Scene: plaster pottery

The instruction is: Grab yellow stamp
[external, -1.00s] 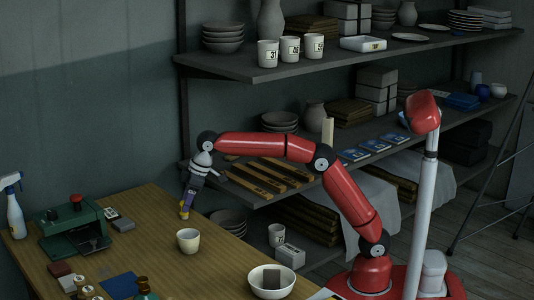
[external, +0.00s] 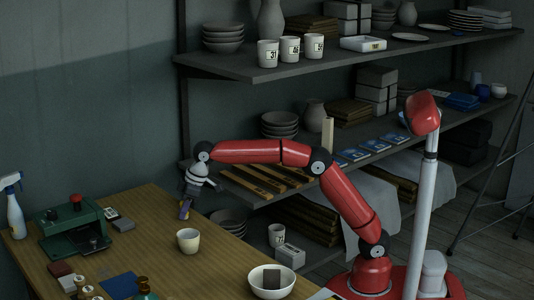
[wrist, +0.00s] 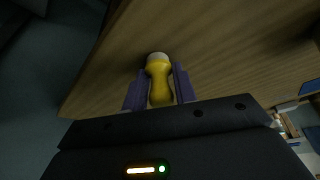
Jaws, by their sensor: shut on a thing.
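The yellow stamp (wrist: 159,80) is between the two purple fingers of my gripper (wrist: 160,85) in the wrist view. It has a rounded yellow handle and a pale end pointing away from the palm. My gripper is shut on it. In the external view my gripper (external: 184,210) points down over the far right edge of the wooden table. The stamp there is small and mostly hidden by the fingers. I cannot tell whether its end touches the table.
The wooden table (external: 150,225) holds a cream cup (external: 188,240), a white bowl (external: 272,282), a green press (external: 73,228) and a spray bottle (external: 14,208). Shelves with boards (external: 262,178) stand behind the arm. The tabletop between gripper and press is partly clear.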

